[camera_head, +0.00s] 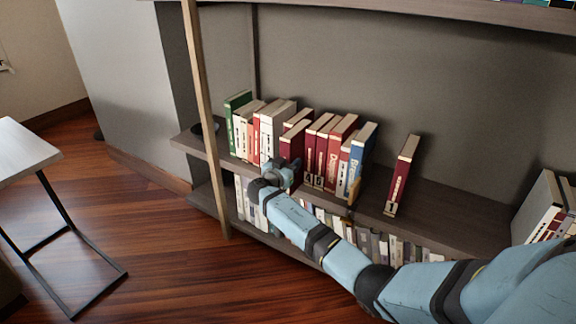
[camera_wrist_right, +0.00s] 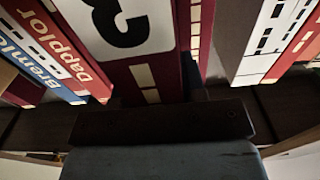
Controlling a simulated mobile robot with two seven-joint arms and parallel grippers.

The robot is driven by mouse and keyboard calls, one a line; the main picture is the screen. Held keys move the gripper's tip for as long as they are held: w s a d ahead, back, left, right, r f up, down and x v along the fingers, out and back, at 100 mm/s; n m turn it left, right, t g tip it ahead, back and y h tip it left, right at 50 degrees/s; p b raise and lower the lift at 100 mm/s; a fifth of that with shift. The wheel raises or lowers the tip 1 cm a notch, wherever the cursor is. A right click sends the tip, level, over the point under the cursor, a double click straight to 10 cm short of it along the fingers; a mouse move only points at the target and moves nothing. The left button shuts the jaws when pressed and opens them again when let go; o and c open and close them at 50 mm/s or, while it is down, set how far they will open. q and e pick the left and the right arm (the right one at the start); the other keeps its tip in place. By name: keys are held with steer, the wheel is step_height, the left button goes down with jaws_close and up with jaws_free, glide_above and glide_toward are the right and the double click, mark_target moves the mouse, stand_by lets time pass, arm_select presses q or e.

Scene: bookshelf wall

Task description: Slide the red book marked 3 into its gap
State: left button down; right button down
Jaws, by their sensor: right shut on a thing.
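The red book marked 3 (camera_head: 291,148) is upright at the shelf's front, between the pale books on its left and the red books on its right. In the right wrist view its spine (camera_wrist_right: 150,72) shows a white label with a black 3, upside down. My right gripper (camera_head: 282,176) is shut on the lower part of this book; it also shows in the wrist view (camera_wrist_right: 165,112). The book's top stands forward of another red book (camera_head: 302,116) behind it. How deep it sits in the gap is hidden. My left gripper is not in view.
White books (camera_head: 275,122) and a green book (camera_head: 235,104) stand left. Red books (camera_head: 335,150) and a blue book (camera_head: 361,155) stand close right. A lone red book (camera_head: 402,175) stands farther right, with bare shelf (camera_head: 458,212) beyond. A wooden post (camera_head: 205,120) rises at left.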

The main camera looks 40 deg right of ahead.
steer(key=shift+w+d+r, duration=0.15)
steer(key=shift+w+d, duration=0.1)
steer(key=shift+d, duration=0.3)
steer(key=shift+f, duration=0.2)
stand_by(0.6)
steer(key=c, duration=0.6)
jaws_free()
steer(key=shift+c, duration=0.2)
steer(key=shift+o, duration=0.2)
steer(key=shift+f, duration=0.15)
arm_select(q)
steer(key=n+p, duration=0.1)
steer(key=p, duration=0.1)
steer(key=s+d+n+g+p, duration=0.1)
steer(key=p, duration=0.1)
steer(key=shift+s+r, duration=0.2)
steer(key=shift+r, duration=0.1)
arm_select(e)
steer(key=v, duration=1.4)
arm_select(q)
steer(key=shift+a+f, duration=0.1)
arm_select(e)
steer(key=shift+d, duration=0.1)
